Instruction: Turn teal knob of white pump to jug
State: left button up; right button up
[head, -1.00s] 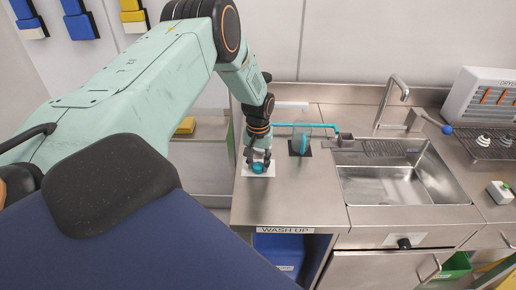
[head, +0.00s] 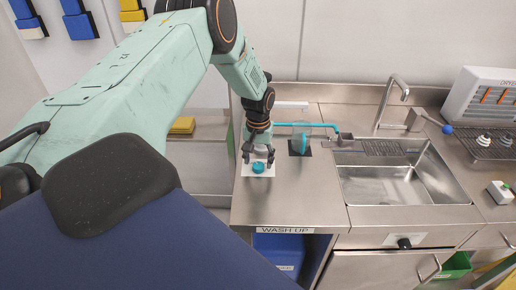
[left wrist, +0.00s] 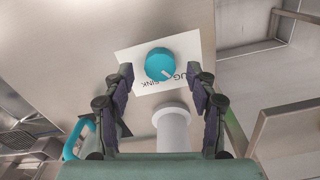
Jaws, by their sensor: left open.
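The teal knob (head: 258,168) sits on a white card at the left end of the counter. In the left wrist view the knob (left wrist: 158,62) has a white mark towards its lower right, and the card (left wrist: 128,55) shows "SINK" and a partly hidden "UG". A white cylinder of the pump (left wrist: 173,130) stands beside the knob. My left gripper (head: 258,159) is open and empty just behind and above the knob. Its fingers (left wrist: 160,78) lie either side of the knob in the wrist view, apart from it. The clear jug (head: 300,146) with teal parts stands on a dark mat to the right.
A teal tube (head: 310,125) runs behind the jug towards the sink (head: 385,186). A tap (head: 392,98) stands behind the sink. The counter in front of the card is clear. A blue bin (head: 278,248) is below, under the "WASH UP" label.

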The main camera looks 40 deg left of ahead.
aim_at(258, 166)
pick_arm(q)
notch_tip(258, 166, up, 10)
dwell(0.4)
jog(key=shift+s, duration=0.1)
dwell(0.5)
